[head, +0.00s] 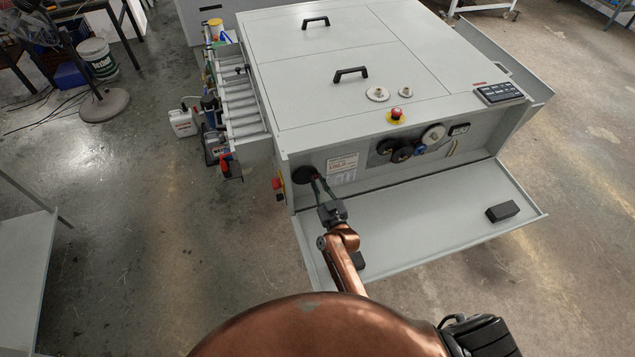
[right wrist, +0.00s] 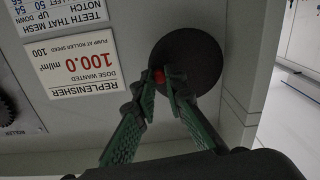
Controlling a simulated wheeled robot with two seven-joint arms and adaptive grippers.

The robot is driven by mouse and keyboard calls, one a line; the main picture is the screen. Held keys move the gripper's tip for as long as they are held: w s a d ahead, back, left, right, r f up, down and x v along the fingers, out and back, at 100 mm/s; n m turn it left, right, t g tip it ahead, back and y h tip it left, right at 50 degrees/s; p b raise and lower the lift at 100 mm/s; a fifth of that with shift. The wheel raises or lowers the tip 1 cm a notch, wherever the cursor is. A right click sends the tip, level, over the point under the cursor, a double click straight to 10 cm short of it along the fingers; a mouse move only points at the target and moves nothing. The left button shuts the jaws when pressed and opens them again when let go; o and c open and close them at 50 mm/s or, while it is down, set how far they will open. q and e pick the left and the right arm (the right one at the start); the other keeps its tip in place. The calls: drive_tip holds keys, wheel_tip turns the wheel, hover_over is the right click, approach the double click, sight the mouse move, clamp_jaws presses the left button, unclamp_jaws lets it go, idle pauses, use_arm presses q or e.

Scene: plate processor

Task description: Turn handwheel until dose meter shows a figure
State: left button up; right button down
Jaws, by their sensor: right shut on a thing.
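The black round handwheel (head: 305,174) is on the left end of the machine's front panel. A white label (right wrist: 88,65), upside down there, reads "Replenisher dose wanted 100.0 ml/m". My left gripper is not in view.
A grey shelf (head: 420,235) juts out below the panel, with a black block (head: 502,211) at its right. The panel also carries dark knobs (head: 401,154) and a pale dial (head: 433,134). A red emergency button (head: 396,114) sits on top.

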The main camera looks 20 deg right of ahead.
drive_tip(key=shift+f+m, duration=0.15)
drive_tip(key=shift+m, duration=0.15)
drive_tip(key=shift+a+f+m+b, duration=0.35)
drive_tip(key=shift+f+m, duration=0.15)
drive_tip(key=shift+m, duration=1.35)
drive_tip(key=shift+a+f+m+b, duration=0.2)
drive_tip(key=shift+f+m+b, duration=0.25)
drive_tip(key=shift+m, duration=1.45)
drive_tip(key=shift+a+f+m+b, duration=0.3)
drive_tip(key=shift+f+m, duration=0.25)
drive_tip(key=shift+m, duration=1.3)
drive_tip(key=c, duration=2)
unclamp_jaws()
drive_tip(key=shift+o, duration=0.2)
